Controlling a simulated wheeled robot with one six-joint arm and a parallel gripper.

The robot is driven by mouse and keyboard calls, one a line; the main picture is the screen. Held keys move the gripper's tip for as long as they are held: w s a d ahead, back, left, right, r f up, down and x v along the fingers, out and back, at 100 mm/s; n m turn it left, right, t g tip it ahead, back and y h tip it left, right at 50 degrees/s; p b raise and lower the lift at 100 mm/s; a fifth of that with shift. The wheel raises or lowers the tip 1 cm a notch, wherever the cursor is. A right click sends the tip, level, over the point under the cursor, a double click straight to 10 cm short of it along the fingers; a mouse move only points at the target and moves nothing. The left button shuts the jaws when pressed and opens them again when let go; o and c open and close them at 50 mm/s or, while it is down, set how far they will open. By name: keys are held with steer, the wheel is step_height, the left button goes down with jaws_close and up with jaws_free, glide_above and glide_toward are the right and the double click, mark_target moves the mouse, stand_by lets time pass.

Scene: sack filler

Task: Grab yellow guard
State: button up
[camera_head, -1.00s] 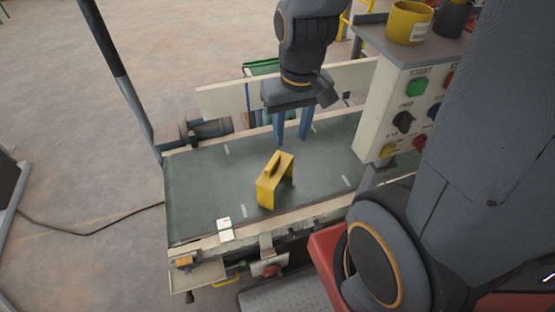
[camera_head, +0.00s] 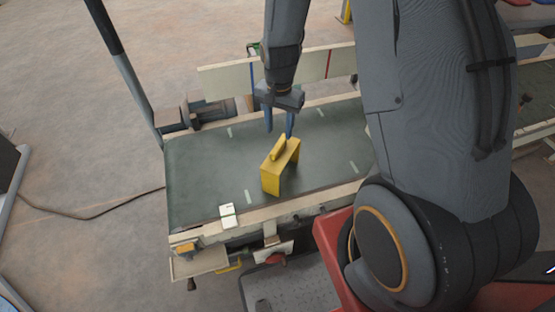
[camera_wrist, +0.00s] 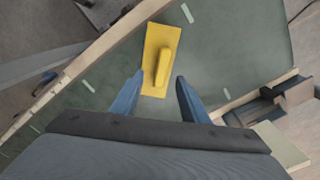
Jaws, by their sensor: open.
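The yellow guard (camera_head: 279,165) is a bent yellow piece with a raised handle on top. It stands on the green conveyor belt (camera_head: 200,178) near the belt's front edge. In the wrist view the guard (camera_wrist: 160,72) lies ahead of the fingertips, with its handle pointing between them. My gripper (camera_head: 278,130) has two blue fingers, spread apart and empty, above the belt just behind the guard. In the wrist view my gripper (camera_wrist: 158,82) shows the gap between its fingers near the guard's lower end. I cannot tell its exact height above the guard.
A pale back rail (camera_head: 225,80) runs behind the belt, and a pale front rail (camera_head: 290,208) runs along its near side. A dark post (camera_head: 128,75) stands at the left. A small white block (camera_head: 228,214) sits on the front rail. The belt's left part is clear.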

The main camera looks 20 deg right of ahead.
mark_target(278, 145)
steer(key=shift+w+f+m, duration=0.25)
steer(key=shift+f+m, duration=0.05)
steer(key=shift+f, duration=0.55)
steer(key=shift+w+f+p, duration=0.2)
steer(key=shift+f+p, duration=0.85)
steer(key=shift+f, duration=2.8)
steer(key=shift+c, duration=0.2)
jaws_close()
